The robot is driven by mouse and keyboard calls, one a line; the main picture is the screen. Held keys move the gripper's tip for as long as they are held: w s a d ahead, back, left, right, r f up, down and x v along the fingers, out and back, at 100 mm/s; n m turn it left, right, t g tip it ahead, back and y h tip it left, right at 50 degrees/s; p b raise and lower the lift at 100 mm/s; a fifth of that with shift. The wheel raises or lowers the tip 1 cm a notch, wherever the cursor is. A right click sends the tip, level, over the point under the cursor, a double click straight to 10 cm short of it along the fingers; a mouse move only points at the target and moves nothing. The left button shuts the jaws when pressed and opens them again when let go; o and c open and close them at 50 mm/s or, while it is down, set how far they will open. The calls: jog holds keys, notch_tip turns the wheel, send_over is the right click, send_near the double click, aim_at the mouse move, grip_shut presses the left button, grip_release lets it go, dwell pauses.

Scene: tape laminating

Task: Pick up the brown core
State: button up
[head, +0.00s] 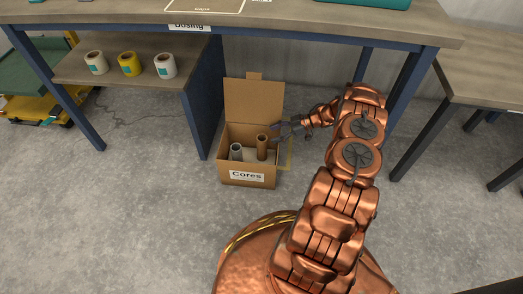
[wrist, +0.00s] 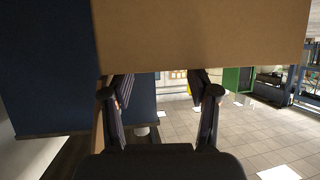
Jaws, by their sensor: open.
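The brown core (head: 262,147) stands upright in an open cardboard box labelled "Cores" (head: 246,186), at the box's right side in the head view. A grey core (head: 236,151) stands to its left in the same box. My gripper (head: 281,131) is open at the box's upper right, close to the right of the brown core's top. In the wrist view my gripper (wrist: 160,84) has its two fingers apart, with a broad cardboard panel (wrist: 200,35) filling the top. I cannot clearly make out the brown core between the fingers there.
The box's raised back flap (head: 254,100) stands behind the cores. A blue table panel (head: 203,105) is close to the box's left, and the tabletop (head: 300,20) is above. A shelf holds tape rolls (head: 130,63). Floor in front of the box is clear.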

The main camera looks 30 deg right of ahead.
aim_at(264, 138)
jog(key=shift+b+x, duration=1.3)
jog(key=shift+x, duration=1.4)
jog(key=c, duration=1)
jog(key=shift+r, duration=0.15)
